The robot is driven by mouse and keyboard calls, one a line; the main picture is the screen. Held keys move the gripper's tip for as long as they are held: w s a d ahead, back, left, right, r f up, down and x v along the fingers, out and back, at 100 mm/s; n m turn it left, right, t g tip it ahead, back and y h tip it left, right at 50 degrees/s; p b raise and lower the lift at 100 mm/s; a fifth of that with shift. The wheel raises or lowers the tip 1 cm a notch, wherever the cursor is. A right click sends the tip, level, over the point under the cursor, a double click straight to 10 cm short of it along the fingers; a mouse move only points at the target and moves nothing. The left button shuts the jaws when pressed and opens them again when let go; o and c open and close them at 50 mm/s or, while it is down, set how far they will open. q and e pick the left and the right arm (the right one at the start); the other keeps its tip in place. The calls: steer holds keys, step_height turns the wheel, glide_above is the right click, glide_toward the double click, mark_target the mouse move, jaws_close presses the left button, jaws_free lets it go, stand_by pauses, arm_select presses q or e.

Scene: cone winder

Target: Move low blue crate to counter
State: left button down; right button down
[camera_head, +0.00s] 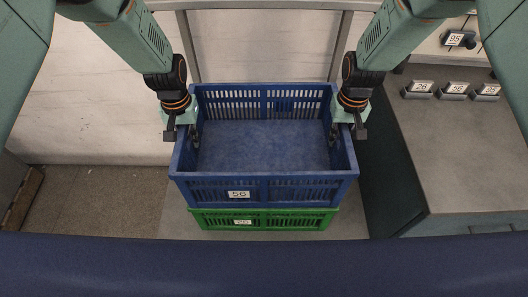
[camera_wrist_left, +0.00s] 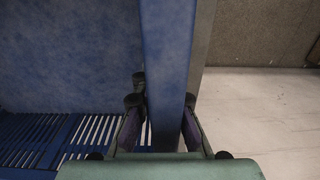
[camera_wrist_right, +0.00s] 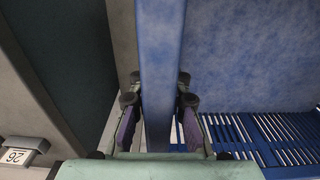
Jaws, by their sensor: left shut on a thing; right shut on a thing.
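The blue crate (camera_head: 263,190), with a label reading 56, is empty and sits above a green crate (camera_head: 290,221) in the head view. My left gripper (camera_head: 182,132) is shut on its left side wall; the wall (camera_wrist_left: 168,60) runs between the fingers in the left wrist view. My right gripper (camera_head: 347,130) is shut on its right side wall, which also shows between the fingers in the right wrist view (camera_wrist_right: 160,60). I cannot tell whether the blue crate touches the green one. The grey counter (camera_head: 450,160) is at the right.
Several small labelled blocks (camera_head: 453,90) stand along the counter's back part. A dark labelled object (camera_head: 459,39) sits on a light surface behind them. A metal frame (camera_head: 265,4) stands behind the crates. The counter's front part is clear, and floor (camera_head: 95,200) is open at the left.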

mark_target(187, 126)
arm_select(q)
steer(key=shift+d+r, duration=0.1)
steer(key=shift+d, duration=0.05)
arm_select(e)
steer(key=shift+s+a+r, duration=0.1)
steer(key=shift+a, duration=0.1)
